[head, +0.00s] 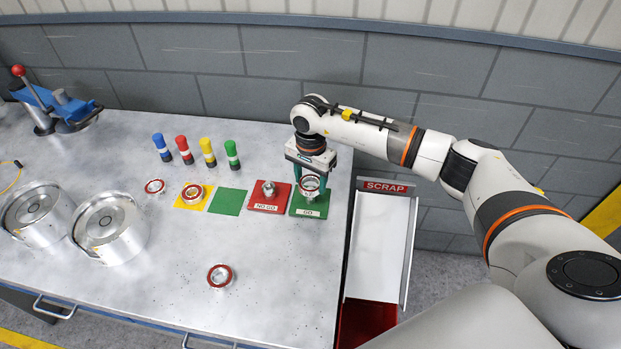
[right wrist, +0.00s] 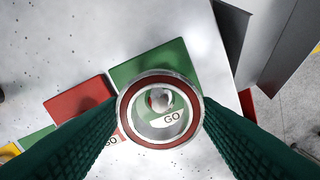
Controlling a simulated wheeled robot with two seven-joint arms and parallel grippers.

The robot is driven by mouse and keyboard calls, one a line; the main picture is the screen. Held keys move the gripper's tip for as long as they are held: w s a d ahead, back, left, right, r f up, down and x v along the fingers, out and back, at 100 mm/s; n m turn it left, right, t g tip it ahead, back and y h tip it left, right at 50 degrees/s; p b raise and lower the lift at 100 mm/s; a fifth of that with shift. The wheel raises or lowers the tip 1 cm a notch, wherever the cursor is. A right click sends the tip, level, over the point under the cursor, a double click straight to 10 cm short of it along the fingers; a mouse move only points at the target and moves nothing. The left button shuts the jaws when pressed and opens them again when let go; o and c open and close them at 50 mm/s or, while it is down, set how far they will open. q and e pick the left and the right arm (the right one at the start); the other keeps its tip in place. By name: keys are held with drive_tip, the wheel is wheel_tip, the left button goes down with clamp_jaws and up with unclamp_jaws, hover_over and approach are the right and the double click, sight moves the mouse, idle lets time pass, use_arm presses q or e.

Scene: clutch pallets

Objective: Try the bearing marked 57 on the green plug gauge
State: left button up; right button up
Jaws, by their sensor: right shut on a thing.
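My right gripper (head: 311,188) is shut on a bearing (head: 309,181), a steel ring with a red-brown face, held over the green GO block. In the right wrist view the bearing (right wrist: 125,108) sits between the two green fingers (right wrist: 160,112). Through its bore I see the plug and the GO label, so the bearing looks above the plug rather than seated. The green plug gauge (head: 309,210) stands at the bench's right end; its base also shows in the right wrist view (right wrist: 150,64). No number is readable on the bearing. My left gripper is out of view.
The red NO GO gauge (head: 266,207) stands just left. Other bearings lie on the bench (head: 219,275), on a yellow pad (head: 183,205) and beside it (head: 154,186). The green pad (head: 228,202) is empty. The SCRAP chute (head: 380,245) is to the right.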

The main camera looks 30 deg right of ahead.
drive_tip(key=shift+f+b, duration=0.35)
drive_tip(key=shift+b, duration=0.2)
idle(0.6)
idle(0.4)
drive_tip(key=o, duration=1.6)
drive_tip(key=shift+r, duration=0.1)
wheel_tip(320, 180, up, 9)
drive_tip(key=p, duration=0.4)
drive_tip(key=shift+p, duration=0.3)
